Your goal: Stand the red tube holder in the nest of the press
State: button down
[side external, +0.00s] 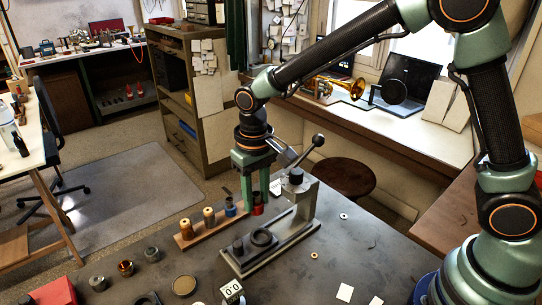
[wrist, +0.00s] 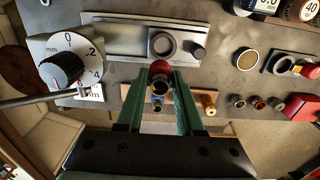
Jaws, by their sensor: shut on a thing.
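The red tube holder (side external: 258,198) is between the fingers of my gripper (side external: 252,205), upright as far as I can tell. In the wrist view its red rim (wrist: 160,66) shows at the tips of my green gripper fingers (wrist: 160,80), which are shut on it. The press (side external: 283,245) stands in front and to the right of the gripper in the side view. Its round nest (side external: 263,238) looks empty; in the wrist view the nest ring (wrist: 162,43) lies just beyond the holder. Whether the holder's foot clears the rack is hidden.
A wooden rack (side external: 212,231) with two tan pieces and a blue holder (side external: 230,208) is close left of the gripper. The press lever (side external: 308,150) rises at the right. Several small round parts lie on the bench at the left; the bench right of the press is mostly clear.

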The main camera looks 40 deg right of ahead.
jog(key=shift+s+a, duration=0.2)
jog(key=shift+s, duration=0.6)
jog(key=shift+f, duration=0.1)
jog(key=shift+f, duration=2.3)
jog(key=shift+f, duration=1.15)
jog(key=shift+c, duration=0.7)
grip_release()
notch_tip(320, 180, up, 7)
